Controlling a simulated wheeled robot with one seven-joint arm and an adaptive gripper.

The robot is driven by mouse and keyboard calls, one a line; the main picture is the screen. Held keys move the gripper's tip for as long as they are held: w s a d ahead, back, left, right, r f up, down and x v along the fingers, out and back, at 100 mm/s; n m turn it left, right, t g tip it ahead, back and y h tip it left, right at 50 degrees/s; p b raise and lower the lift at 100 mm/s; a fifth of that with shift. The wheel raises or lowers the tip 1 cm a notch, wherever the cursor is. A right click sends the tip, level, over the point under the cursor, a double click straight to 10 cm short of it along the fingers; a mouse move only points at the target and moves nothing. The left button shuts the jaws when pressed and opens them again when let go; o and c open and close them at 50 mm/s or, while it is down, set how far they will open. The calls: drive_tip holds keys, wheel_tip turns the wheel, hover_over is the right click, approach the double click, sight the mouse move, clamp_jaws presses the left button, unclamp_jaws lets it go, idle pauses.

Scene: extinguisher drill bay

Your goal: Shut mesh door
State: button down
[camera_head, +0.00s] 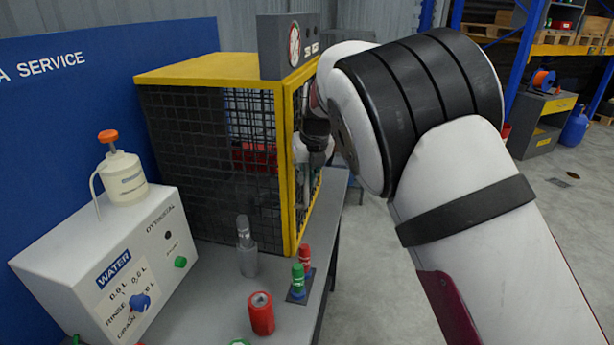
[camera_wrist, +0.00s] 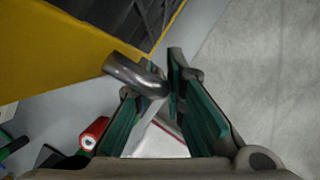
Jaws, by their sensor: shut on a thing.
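The mesh door (camera_head: 290,170) has a yellow frame and dark wire mesh, on the right-hand face of a yellow-framed mesh cage (camera_head: 210,66). In the head view it lies close to the cage's front corner post; I cannot tell whether it is fully shut. A bent metal door handle (camera_wrist: 138,76) sticks out from the yellow frame in the wrist view. My gripper (camera_wrist: 170,88) has its green-padded fingers closed on the handle's end. In the head view my gripper (camera_head: 316,145) is at the door, partly hidden by my arm.
A grey bench (camera_head: 215,290) carries the cage, a white water unit (camera_head: 110,265), a red can (camera_head: 261,314), a grey cylinder (camera_head: 246,260) and small red and green pieces (camera_head: 300,272) near the door's lower corner. Open floor lies to the right.

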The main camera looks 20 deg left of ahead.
drive_tip(key=shift+s+a+r, duration=0.15)
drive_tip(key=shift+a, duration=0.35)
drive_tip(key=c, duration=1.9)
unclamp_jaws()
drive_tip(key=shift+a, duration=0.1)
drive_tip(key=v, duration=1.2)
drive_tip(key=shift+d, duration=0.35)
